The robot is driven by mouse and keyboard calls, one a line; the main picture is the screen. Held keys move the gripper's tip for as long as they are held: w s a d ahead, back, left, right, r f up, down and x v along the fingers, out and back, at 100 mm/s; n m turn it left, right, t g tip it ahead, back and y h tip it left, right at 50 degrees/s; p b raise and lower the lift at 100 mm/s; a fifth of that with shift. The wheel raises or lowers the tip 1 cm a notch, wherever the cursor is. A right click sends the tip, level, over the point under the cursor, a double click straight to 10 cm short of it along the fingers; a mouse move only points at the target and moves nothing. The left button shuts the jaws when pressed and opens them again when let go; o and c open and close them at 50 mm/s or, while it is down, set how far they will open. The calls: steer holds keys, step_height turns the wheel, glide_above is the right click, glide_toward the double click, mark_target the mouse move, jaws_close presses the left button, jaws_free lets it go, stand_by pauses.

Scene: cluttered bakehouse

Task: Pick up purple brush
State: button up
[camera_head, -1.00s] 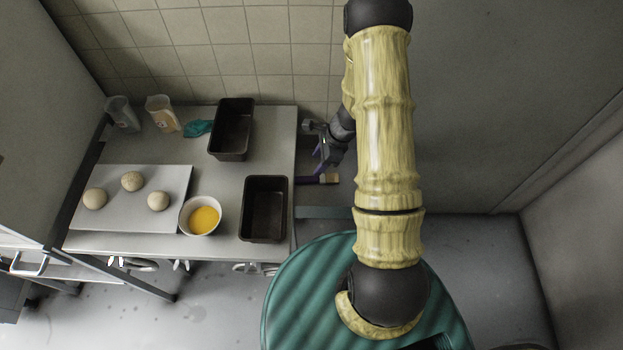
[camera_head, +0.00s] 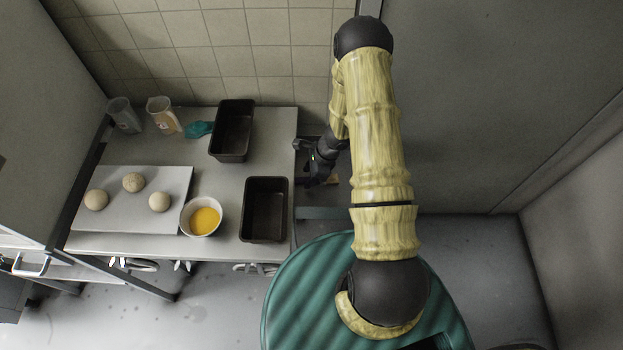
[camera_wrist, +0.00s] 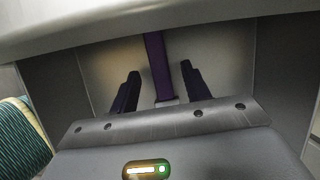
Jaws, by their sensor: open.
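The purple brush (camera_wrist: 156,62) shows in the wrist view as a purple handle running between the two dark fingers of my gripper (camera_wrist: 160,68). The fingers are apart, one on each side of the handle, with gaps between. The brush's bristles are hidden behind my gripper's body in the wrist view. In the head view my gripper (camera_head: 306,168) is at the right end of the table, by its edge, and hides most or all of the brush.
A pale edge (camera_wrist: 150,22) crosses the top of the wrist view above the fingers. On the steel table (camera_head: 225,183) stand two dark loaf tins (camera_head: 247,184), a bowl of yellow liquid (camera_head: 188,222), a tray (camera_head: 160,183) with dough balls, two jugs and a teal cloth (camera_head: 198,129).

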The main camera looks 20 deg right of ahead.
steer(key=shift+a+f, duration=0.25)
steer(key=shift+f, duration=0.3)
steer(key=shift+c, duration=0.2)
steer(key=c, duration=0.9)
